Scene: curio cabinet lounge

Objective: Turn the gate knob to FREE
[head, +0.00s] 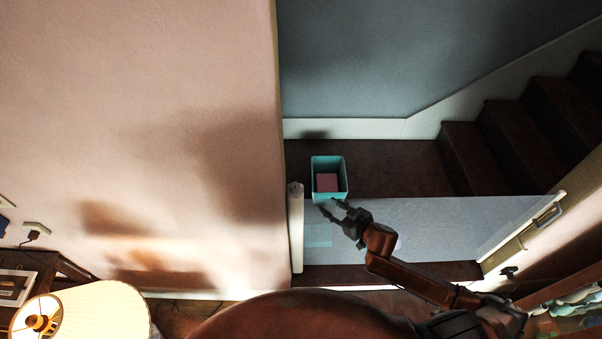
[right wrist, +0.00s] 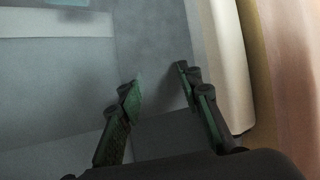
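A pale, see-through gate panel (head: 430,225) stretches across the foot of the stairs. It runs from a white upright post (head: 297,235) on the left to a handle bar (head: 547,215) on the right. The top end (head: 295,188) of the post is small in the head view, and I cannot make out a knob or its FREE marking there. My right gripper (head: 330,208) is over the gate's upper edge, right of the post. In the right wrist view its two fingers (right wrist: 160,88) are apart with nothing between them, and a white post (right wrist: 228,70) stands to their right. My left gripper is out of view.
A teal box (head: 316,183) with a pink item (head: 327,182) inside stands behind the gate. Dark stairs (head: 510,135) rise at the right. A wall (head: 140,110) fills the left. A lit lamp (head: 90,312) stands at lower left. A small dark fitting (head: 508,271) is at lower right.

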